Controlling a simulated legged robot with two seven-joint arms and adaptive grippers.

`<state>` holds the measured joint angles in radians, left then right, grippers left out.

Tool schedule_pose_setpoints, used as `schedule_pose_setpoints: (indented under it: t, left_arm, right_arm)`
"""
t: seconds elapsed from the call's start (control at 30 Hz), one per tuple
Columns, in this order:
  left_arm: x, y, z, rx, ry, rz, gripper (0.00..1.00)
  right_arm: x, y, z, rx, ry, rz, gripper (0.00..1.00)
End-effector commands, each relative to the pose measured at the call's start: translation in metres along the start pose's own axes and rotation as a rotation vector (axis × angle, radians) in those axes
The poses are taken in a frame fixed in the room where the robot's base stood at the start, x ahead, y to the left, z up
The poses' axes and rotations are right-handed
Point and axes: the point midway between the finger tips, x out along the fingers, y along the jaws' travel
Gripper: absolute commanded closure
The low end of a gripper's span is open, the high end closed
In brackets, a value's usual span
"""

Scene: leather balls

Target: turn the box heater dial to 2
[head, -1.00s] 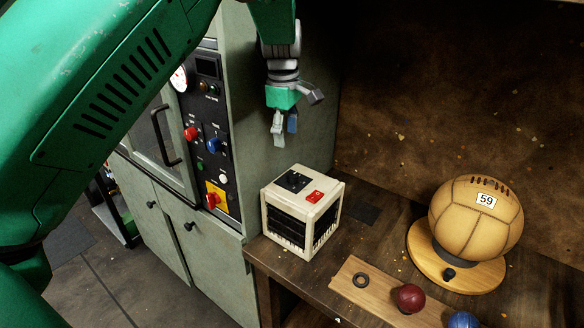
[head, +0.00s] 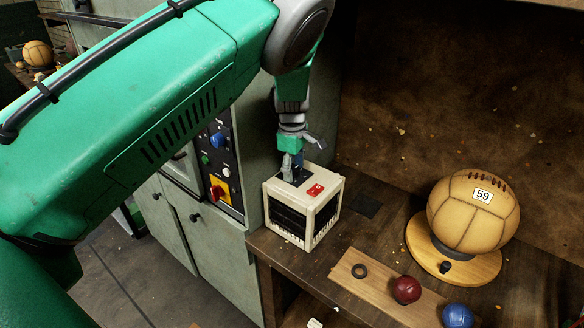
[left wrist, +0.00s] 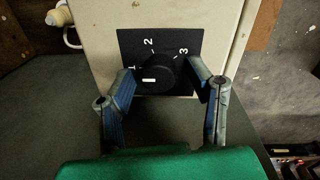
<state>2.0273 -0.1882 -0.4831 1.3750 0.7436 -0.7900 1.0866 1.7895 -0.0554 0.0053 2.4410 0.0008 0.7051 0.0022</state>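The box heater (head: 328,218) is a cream box with dark grilles, standing on the wooden bench. Its top has a red switch (head: 315,190) and a black dial panel, partly hidden by my left gripper (head: 292,178), which points down over it. In the left wrist view the black round dial (left wrist: 160,76) shows numbers 1, 2 and 3 around it. Its white mark lies on the left side, pointing left, just below the 1. The gripper fingers (left wrist: 160,72) are spread on either side of the dial. I cannot tell whether they touch it. My right gripper is not in view.
A tan ball marked 59 (head: 470,215) rests on a round wooden stand to the right. A grey-green cabinet (head: 205,240) stands close on the left.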

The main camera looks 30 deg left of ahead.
Motion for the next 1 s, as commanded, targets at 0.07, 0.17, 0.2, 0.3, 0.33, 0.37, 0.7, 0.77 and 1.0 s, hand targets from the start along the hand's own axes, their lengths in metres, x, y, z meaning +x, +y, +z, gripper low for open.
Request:
schedule_pose_setpoints:
  t: [0.07,0.17,0.2,0.3,0.33,0.37,0.7,0.77,1.0]
  left_arm:
    - [0.001,0.0,0.001,0.001,-0.001,-0.001,0.63]
    - [0.001,0.0,-0.003,0.0,-0.004,-0.001,0.98]
    - [0.001,0.0,-0.004,0.0,-0.006,0.0,1.0]
    - [0.001,0.0,-0.006,0.0,-0.009,0.001,1.0]
    - [0.002,0.0,-0.007,0.001,-0.011,0.001,1.0]
    - [0.002,0.0,-0.007,0.002,-0.011,0.002,1.0]
    - [0.002,0.002,-0.012,0.103,-0.009,0.004,1.0]
    - [0.002,0.002,-0.013,0.141,-0.011,0.004,1.0]
    - [0.002,0.003,-0.014,0.349,-0.027,0.007,1.0]
  right_arm:
    - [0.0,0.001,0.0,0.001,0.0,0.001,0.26]
    - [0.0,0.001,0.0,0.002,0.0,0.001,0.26]
    - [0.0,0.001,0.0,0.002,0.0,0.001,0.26]
    - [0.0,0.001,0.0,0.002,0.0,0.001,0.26]
    - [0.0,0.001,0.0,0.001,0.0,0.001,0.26]
    - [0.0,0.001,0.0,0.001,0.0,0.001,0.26]
    - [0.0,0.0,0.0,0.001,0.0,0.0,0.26]
    - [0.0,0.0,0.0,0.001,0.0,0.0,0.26]
    - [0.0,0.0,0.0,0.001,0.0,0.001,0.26]
